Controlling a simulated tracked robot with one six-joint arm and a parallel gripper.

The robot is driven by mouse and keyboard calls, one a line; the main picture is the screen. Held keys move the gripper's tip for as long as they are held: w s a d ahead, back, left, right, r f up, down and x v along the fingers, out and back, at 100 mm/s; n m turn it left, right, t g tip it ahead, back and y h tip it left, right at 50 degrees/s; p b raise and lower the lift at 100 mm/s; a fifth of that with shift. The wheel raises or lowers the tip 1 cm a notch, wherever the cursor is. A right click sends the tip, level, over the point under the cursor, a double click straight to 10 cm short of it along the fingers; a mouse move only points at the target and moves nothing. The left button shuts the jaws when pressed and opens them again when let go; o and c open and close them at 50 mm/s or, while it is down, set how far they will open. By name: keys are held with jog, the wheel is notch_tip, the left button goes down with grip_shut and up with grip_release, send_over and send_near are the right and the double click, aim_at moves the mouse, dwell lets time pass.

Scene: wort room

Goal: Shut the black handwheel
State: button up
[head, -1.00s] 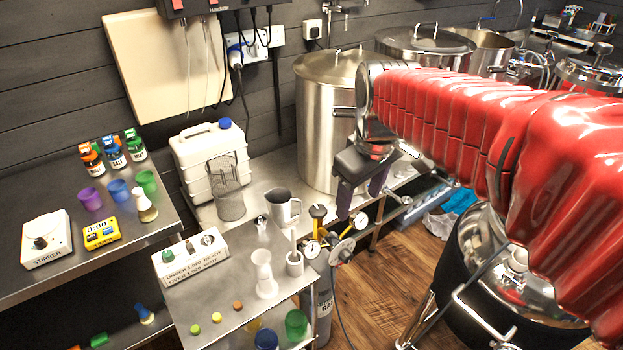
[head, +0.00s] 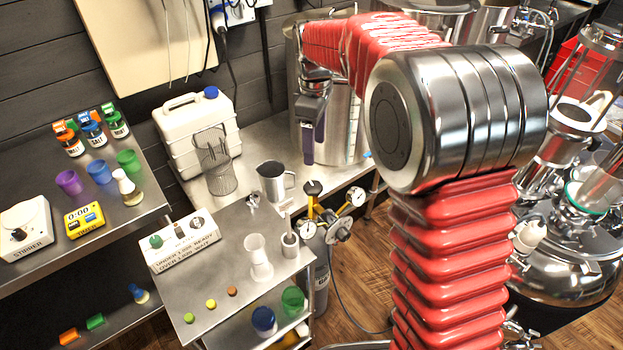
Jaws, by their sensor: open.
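The black handwheel (head: 314,187) sits on top of the valve of a grey gas cylinder (head: 319,268), beside the small metal table. Brass regulator parts with two round gauges (head: 356,197) are attached just below and right of it. My gripper (head: 312,150) hangs pointing down in front of the big steel pot, above the handwheel in the picture. Its dark jaws with purplish pads are open and empty, and apart from the handwheel. The near jaw partly hides the far one, and the depth between gripper and handwheel is hard to tell.
A metal jug (head: 273,182) and a white switch box (head: 182,243) stand left of the cylinder. The steel pot (head: 345,130) is behind my gripper. A hose hangs from the regulator over open wooden floor (head: 362,265). Steel vessels (head: 565,250) stand at right.

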aim_at(313, 186)
jog(key=shift+s+a+f, duration=0.1)
jog(key=shift+a, duration=0.05)
notch_tip(313, 186, down, 14)
jog(key=shift+r, duration=0.2)
dwell(0.6)
jog(key=shift+c, duration=0.3)
jog(key=c, duration=1)
